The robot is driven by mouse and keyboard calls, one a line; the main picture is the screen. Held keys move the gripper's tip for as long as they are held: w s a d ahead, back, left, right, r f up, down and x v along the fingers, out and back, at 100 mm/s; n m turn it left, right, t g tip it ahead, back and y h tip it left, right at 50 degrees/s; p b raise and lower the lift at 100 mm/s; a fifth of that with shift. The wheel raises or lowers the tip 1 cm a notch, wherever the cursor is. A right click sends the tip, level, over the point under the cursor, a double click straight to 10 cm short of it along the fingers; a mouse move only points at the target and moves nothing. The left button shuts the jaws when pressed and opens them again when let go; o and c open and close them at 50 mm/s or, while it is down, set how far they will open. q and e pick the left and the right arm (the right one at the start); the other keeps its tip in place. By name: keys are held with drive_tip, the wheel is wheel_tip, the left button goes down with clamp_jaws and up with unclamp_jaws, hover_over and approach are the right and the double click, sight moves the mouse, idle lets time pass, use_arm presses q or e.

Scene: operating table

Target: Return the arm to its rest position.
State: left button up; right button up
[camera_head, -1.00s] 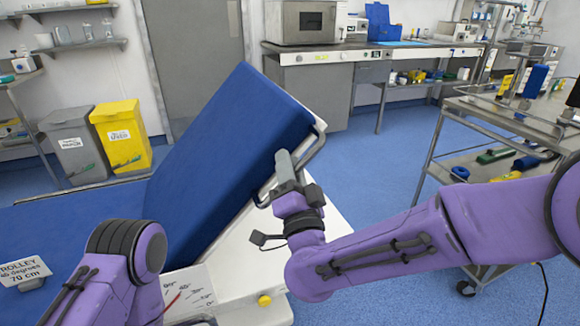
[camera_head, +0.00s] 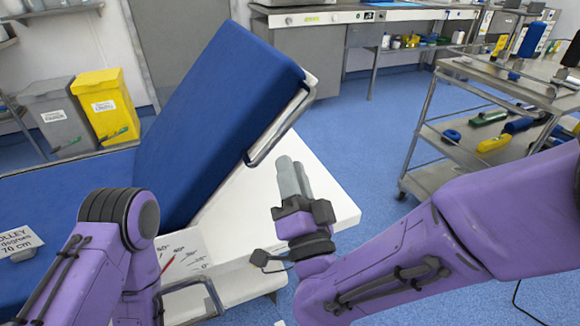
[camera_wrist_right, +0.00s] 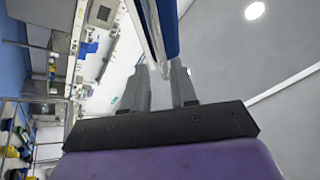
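My right gripper (camera_head: 289,178) is in the middle of the head view, beside the lower right side of the raised blue backrest (camera_head: 222,115). Its grey fingers are just below the backrest's metal side rail (camera_head: 279,125), apart from it in the picture. In the right wrist view the two fingers (camera_wrist_right: 159,72) stand apart with nothing held between them. The rail (camera_wrist_right: 150,35) and blue backrest edge (camera_wrist_right: 167,28) lie beyond the fingertips. My left arm shows at the lower left of the head view, but its gripper is out of view.
The white bed frame (camera_head: 330,205) lies beneath my right gripper. A metal trolley (camera_head: 425,185) with tools stands at the right. A yellow bin (camera_head: 106,108) and a grey bin (camera_head: 60,118) stand at the left. Blue floor (camera_head: 365,140) is clear between bed and trolley.

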drive_tip(key=d+f+n+g+h, duration=0.15)
drive_tip(key=d+f+g, duration=0.45)
drive_tip(key=f, duration=0.7)
drive_tip(key=d+f+m+g+h, duration=0.1)
drive_tip(key=d+f+g+h, duration=0.2)
drive_tip(key=d+f, duration=0.8)
drive_tip(key=s+d+f+g+h, duration=0.3)
drive_tip(key=s+d+f+g, duration=0.3)
drive_tip(key=s+f, duration=0.55)
drive_tip(key=s+d+f+g+h, duration=0.2)
drive_tip(key=s+d+f+g, duration=0.2)
drive_tip(key=s+d+f, duration=0.6)
drive_tip(key=w+d+r+p+v, duration=0.1)
drive_tip(key=d+p+v, duration=0.1)
drive_tip(key=p+v, duration=1.3)
drive_tip(key=shift+w, duration=0.25)
